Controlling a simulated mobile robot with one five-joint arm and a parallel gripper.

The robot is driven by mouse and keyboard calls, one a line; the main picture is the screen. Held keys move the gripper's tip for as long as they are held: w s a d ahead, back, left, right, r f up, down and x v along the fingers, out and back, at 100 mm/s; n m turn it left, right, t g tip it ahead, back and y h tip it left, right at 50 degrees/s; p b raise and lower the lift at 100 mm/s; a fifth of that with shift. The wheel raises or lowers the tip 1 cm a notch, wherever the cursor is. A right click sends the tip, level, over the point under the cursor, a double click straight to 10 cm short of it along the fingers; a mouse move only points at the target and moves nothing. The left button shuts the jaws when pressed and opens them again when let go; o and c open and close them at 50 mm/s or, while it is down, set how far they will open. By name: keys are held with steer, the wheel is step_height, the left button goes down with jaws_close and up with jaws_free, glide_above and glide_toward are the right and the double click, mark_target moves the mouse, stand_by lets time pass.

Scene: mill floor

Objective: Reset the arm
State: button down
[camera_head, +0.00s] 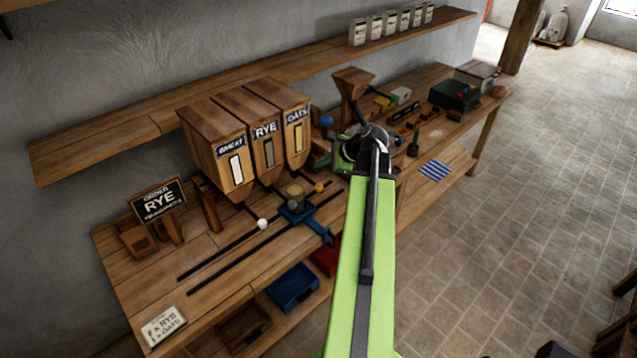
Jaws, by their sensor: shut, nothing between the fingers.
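My green arm link with a dark bar along it rises from the bottom edge to a dark joint in front of the mill. I cannot make out gripper fingers; they do not show past the arm. The mill has a wooden hopper (352,83) and a green body (344,158), partly hidden behind my arm. Three wooden bins stand left of the arm: wheat (232,163), rye (267,146) and oats (297,128).
The wooden bench (215,278) carries dark rails, a blue clamp-like piece (297,212) and an order sign reading RYE (159,199). A blue tray (292,288) sits below. A striped cloth (435,171) lies right of the arm. Tiled floor (480,260) is open at right.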

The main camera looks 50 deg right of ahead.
stand_by(0.6)
steer(key=w+a+n, duration=0.1)
steer(key=a, duration=0.2)
steer(key=w+a+f+n+g+y, duration=0.1)
steer(key=w+a+n, duration=0.1)
steer(key=a, duration=0.2)
steer(key=w+a+f+n+g, duration=0.1)
steer(key=w+a+n, duration=0.1)
steer(key=a, duration=0.2)
steer(key=shift+w+a+f, duration=0.15)
steer(key=shift+a+f, duration=0.1)
steer(key=a+f+n+g+h, duration=0.1)
steer(key=a+f+n+g, duration=0.15)
steer(key=a+n, duration=1.15)
steer(key=a+f+n+g+h, duration=0.15)
steer(key=a+n+g, duration=0.35)
steer(key=a, duration=1.7)
step_height(320, 180, down, 16)
steer(key=s+n+b, duration=0.1)
steer(key=s+b, duration=0.1)
steer(key=b, duration=1.3)
steer(key=shift+d+r, duration=0.15)
steer(key=shift+d, duration=0.15)
